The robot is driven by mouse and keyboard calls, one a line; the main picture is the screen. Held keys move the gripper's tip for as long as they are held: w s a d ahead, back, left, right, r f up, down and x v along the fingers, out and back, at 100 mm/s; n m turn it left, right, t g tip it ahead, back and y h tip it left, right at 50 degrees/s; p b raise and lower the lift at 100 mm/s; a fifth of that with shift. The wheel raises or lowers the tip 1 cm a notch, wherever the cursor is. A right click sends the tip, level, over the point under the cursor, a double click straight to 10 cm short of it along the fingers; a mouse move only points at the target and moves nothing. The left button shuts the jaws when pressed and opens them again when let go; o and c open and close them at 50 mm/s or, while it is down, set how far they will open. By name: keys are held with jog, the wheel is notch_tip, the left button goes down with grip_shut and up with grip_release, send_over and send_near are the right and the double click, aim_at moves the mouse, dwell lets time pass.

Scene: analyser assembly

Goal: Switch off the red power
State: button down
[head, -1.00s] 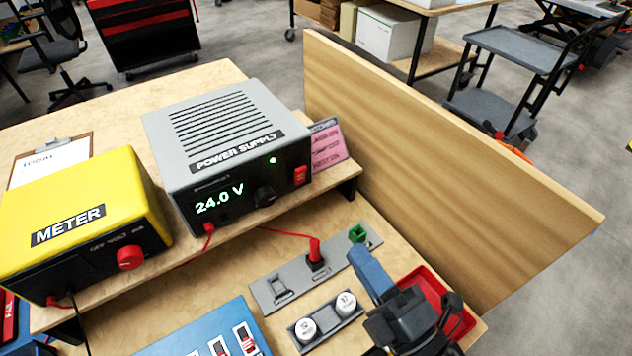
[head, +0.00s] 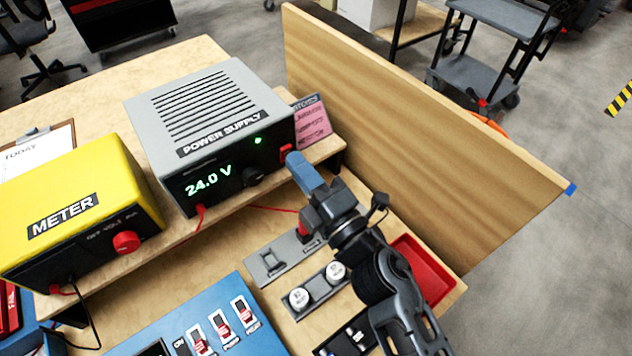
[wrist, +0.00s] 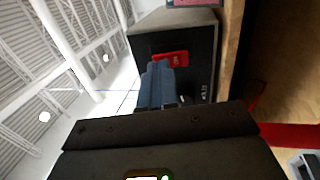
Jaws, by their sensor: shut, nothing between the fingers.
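The grey power supply (head: 205,105) stands on the raised shelf, its display lit green at 24.0 V and a green lamp lit. Its red power switch (head: 286,151) is at the right end of the black front panel. The switch also shows in the wrist view (wrist: 172,59), just beyond my fingertips. My gripper (head: 296,160) is shut and empty, with its blue fingers pointing up at the switch. The fingertips (wrist: 157,68) overlap the switch's lower edge in the wrist view. I cannot tell whether they touch it.
A yellow meter (head: 75,205) stands left of the supply. A pink card (head: 311,122) leans at its right. Below are a blue panel (head: 200,318) with switches, a grey strip with two white knobs (head: 336,271), and a red tray (head: 425,270). A wooden side panel (head: 420,130) bounds the right.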

jog(key=shift+w+a, duration=0.25)
jog(key=shift+w, duration=0.05)
jog(key=shift+w+a+r, duration=0.15)
jog(key=shift+w+r, duration=0.05)
jog(key=shift+r, duration=0.05)
dwell(0.4)
